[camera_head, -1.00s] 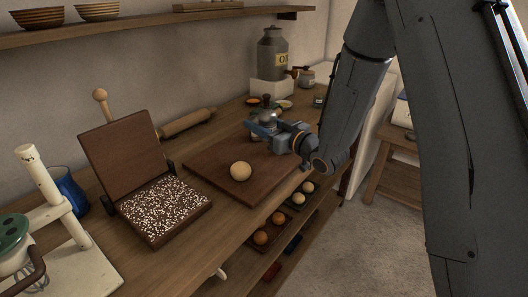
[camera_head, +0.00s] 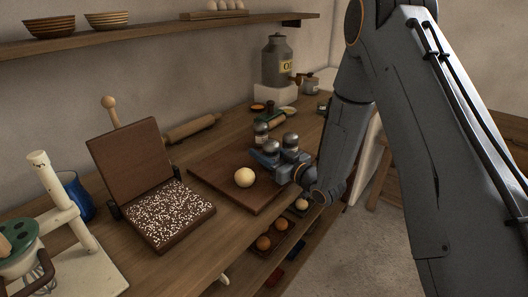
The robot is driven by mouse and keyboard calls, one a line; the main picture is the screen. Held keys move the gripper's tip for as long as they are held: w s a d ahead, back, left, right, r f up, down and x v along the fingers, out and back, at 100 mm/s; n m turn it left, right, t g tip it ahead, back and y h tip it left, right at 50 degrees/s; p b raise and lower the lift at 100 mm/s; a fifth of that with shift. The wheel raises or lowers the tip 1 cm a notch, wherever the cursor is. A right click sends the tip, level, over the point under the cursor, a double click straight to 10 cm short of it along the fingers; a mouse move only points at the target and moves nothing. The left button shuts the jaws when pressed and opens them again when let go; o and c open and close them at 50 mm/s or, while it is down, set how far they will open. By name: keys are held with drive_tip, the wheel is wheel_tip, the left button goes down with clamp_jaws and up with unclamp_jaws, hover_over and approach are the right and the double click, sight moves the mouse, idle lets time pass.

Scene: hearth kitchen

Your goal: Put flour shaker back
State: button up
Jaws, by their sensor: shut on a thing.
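My gripper (camera_head: 277,156) is low over the right part of the dark wooden board (camera_head: 218,166), its blue-grey jaws shut on a silver-domed shaker (camera_head: 271,147), which I take to be the flour shaker. The jaws hide its lower body, so I cannot tell whether it touches the board. A second silver-topped shaker (camera_head: 290,140) shows close to the right, partly hidden by my gripper. A third shaker (camera_head: 261,133) with a dark body stands just behind.
A pale dough ball (camera_head: 244,177) sits on the board to the left of my gripper. An open wooden press (camera_head: 171,215) with a speckled lower plate stands further left. A rolling pin (camera_head: 192,128) lies by the wall. A grey can (camera_head: 277,62) stands at the back.

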sight(277, 159)
drive_tip(key=shift+f, duration=0.15)
drive_tip(key=o, duration=1.1)
drive_tip(key=shift+s+d, duration=0.15)
drive_tip(key=shift+d, duration=0.05)
drive_tip(key=b+v, duration=0.2)
drive_tip(key=v, duration=0.9)
drive_tip(key=shift+s+d, duration=0.2)
drive_tip(key=shift+s, duration=0.1)
